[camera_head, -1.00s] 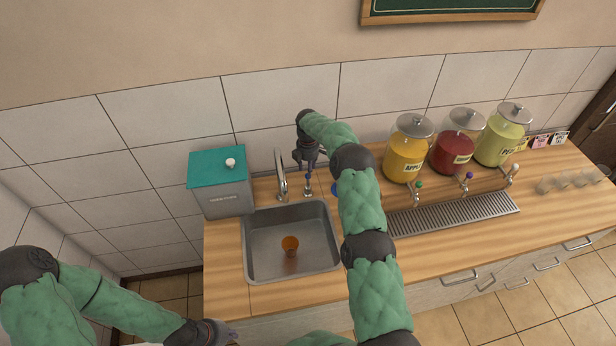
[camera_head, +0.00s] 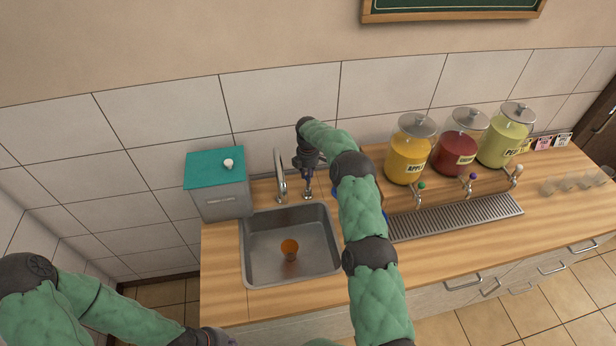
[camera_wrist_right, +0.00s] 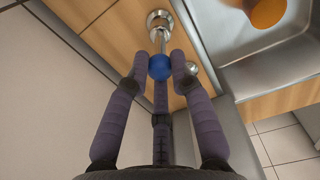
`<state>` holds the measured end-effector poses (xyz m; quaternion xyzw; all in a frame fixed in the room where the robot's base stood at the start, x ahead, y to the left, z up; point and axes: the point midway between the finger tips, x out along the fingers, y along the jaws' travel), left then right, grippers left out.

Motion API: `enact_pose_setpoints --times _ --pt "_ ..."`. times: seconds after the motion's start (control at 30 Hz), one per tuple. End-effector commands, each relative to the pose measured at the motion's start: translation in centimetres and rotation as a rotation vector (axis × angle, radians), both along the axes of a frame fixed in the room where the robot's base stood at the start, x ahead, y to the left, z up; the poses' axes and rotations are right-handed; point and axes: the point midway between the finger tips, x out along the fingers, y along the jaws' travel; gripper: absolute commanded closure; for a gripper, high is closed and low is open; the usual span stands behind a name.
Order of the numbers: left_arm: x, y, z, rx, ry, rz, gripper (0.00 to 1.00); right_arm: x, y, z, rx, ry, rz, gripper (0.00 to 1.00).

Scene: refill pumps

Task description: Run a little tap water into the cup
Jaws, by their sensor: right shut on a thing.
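An orange cup (camera_head: 290,245) stands in the metal sink (camera_head: 262,262), below and in front of the tap spout (camera_head: 279,172). The cup also shows, cut off, in the right wrist view (camera_wrist_right: 268,12). The tap's lever, with a blue ball knob (camera_wrist_right: 161,66) on a metal stem, stands right of the spout. My right gripper (camera_head: 308,180) is at this lever. In the right wrist view its fingers (camera_wrist_right: 160,72) are shut on the blue knob. My left arm reaches the bottom edge of the head view, where its gripper (camera_head: 215,338) is mostly cut off.
A grey box with a teal lid (camera_head: 217,168) stands left of the sink. Dispensers with yellow (camera_head: 407,160), red (camera_head: 457,153) and pale green (camera_head: 502,143) liquid stand right of my right arm, behind a drip tray (camera_head: 455,216). Small glasses (camera_head: 570,182) stand far right.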

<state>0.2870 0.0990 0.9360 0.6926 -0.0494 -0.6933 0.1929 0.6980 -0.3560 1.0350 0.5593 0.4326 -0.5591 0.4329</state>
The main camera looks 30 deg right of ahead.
Motion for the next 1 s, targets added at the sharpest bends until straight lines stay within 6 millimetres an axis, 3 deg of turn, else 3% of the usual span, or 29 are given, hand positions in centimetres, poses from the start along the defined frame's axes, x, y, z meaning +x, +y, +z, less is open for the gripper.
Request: enact_pose_setpoints --times 1.0 --pt "0.0 0.0 -0.1 0.000 0.000 0.000 1.00 -2.0 0.6 -0.6 0.004 0.014 0.001 1.00"
